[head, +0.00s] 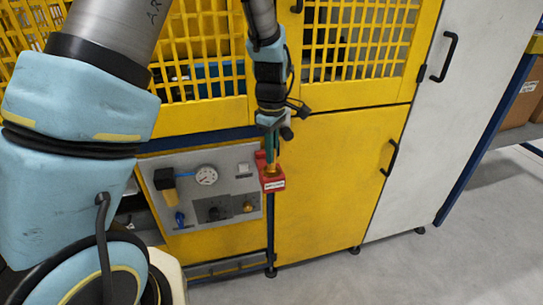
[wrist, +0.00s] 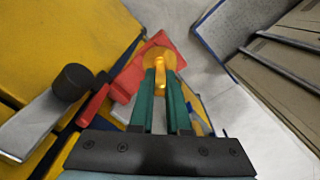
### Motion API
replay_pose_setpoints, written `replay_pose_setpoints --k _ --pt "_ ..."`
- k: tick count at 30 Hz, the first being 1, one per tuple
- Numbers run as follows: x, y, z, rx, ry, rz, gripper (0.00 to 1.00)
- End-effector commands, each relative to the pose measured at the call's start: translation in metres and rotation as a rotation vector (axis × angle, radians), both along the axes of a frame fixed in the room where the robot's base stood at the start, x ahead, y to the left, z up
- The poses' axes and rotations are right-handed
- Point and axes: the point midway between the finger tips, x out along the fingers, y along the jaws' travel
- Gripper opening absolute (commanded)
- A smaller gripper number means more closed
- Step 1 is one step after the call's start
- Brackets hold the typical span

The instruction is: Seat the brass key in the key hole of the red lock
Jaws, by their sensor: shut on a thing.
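The red lock (head: 272,184) is mounted at the right edge of the grey panel, with a white label on its front. In the wrist view the red lock (wrist: 132,78) lies just beyond my fingertips, partly covered by the key. My gripper (head: 271,160) points down from above the lock. Its green fingers are shut on the brass key (wrist: 160,57), whose round golden head shows between and beyond the fingertips (wrist: 160,80). The key overlaps the lock in view. The key hole is hidden, and I cannot tell whether the key's shaft is inside it.
Yellow mesh guards stand behind my arm. A yellow cabinet door (head: 335,185) with a black handle is right of the lock. Open floor (head: 420,270) lies in front.

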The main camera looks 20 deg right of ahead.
Motion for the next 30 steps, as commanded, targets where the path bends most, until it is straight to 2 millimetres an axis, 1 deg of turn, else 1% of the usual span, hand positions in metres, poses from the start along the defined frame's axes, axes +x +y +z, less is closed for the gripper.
replay_pose_setpoints --k 3,5,16,17,24,30 --pt "0.000 0.001 -0.014 0.002 0.001 0.001 0.00" --pt "0.000 0.000 -0.017 0.000 0.000 0.001 0.00" --pt "0.000 0.000 -0.022 0.000 0.000 0.000 0.00" --pt "0.000 0.000 -0.022 0.000 0.000 0.000 0.17" --pt "0.000 0.000 -0.021 -0.001 -0.001 0.000 0.44" --pt "0.000 0.000 -0.021 -0.001 -0.001 0.000 0.45"
